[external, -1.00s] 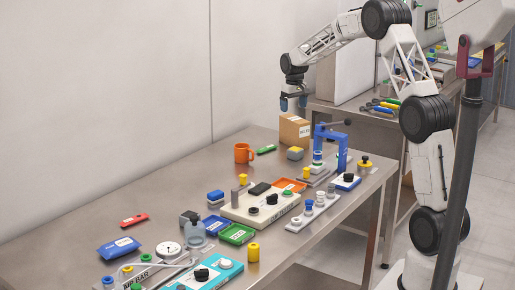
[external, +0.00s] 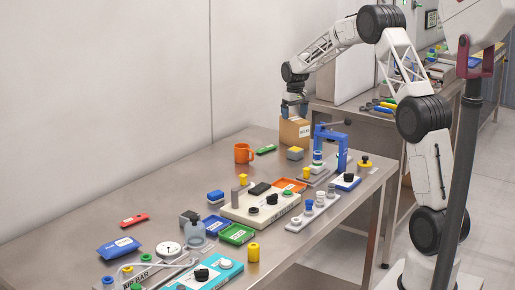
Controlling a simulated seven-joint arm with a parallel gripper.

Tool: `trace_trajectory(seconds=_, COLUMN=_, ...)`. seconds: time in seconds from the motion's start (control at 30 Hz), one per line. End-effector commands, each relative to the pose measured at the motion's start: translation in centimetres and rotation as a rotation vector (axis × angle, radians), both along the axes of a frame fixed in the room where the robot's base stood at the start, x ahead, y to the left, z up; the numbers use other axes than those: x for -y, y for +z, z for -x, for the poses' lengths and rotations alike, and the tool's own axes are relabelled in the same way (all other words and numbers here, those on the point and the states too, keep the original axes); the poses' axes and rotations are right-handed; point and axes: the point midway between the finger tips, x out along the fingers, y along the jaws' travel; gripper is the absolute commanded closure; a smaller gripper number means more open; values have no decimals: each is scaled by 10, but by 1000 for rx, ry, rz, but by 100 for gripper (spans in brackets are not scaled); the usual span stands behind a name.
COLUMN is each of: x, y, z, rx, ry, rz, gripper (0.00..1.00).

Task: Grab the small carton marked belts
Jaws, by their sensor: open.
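The label's lettering is too small to read with certainty. My gripper (external: 295,112) is directly over the carton, pointing down, with its blue fingertips at the level of the carton's top. It is open. I cannot tell whether the fingers touch the carton's sides.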

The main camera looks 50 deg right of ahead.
Motion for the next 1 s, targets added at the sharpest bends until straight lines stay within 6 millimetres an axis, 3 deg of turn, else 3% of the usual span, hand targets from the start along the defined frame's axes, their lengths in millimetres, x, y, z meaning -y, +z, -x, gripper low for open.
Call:
trace_trajectory(seconds=0.47, x=0, y=-7, z=0, rx=0, ry=0, rz=0, gripper=6)
trace_trajectory(seconds=1.0, x=2, y=-54, z=0, rx=0, ry=0, rz=0, gripper=6)
